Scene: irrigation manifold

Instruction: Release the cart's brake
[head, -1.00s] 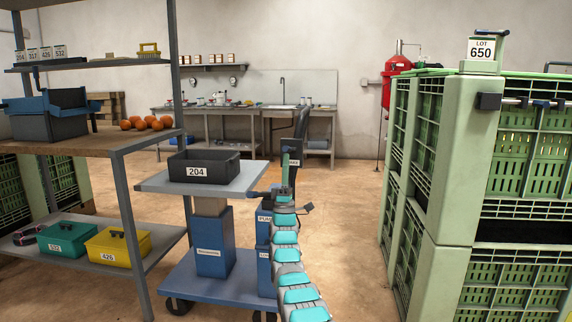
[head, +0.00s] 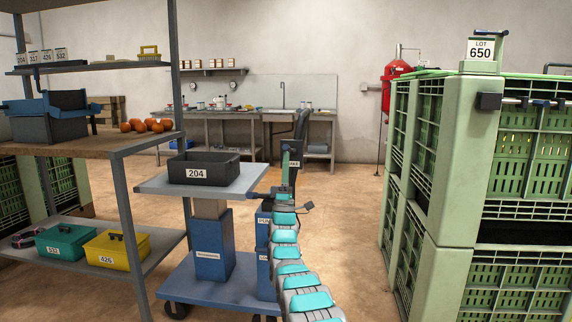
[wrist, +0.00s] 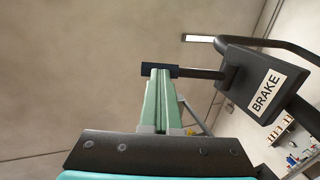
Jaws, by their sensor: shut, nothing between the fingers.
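The cart (head: 228,276) has a blue base and a grey top and stands left of my arm. Its brake lever shows in the wrist view as a dark plate (wrist: 242,72) with a white BRAKE label (wrist: 265,91). A dark rod runs left from the plate toward my fingertips. My gripper (wrist: 160,72) is shut and empty, its green fingers together with dark blue at the tips. The tips are beside the rod's left end; I cannot tell whether they touch it. In the head view my gripper (head: 286,152) points up by the cart's right side and partly hides the brake.
A black bin (head: 203,169) labelled 204 sits on the cart top. Tall green crates (head: 452,170) stand close on the right. A metal shelf (head: 128,146) with boxes is at left. Floor (head: 345,195) is open between my arm and the crates.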

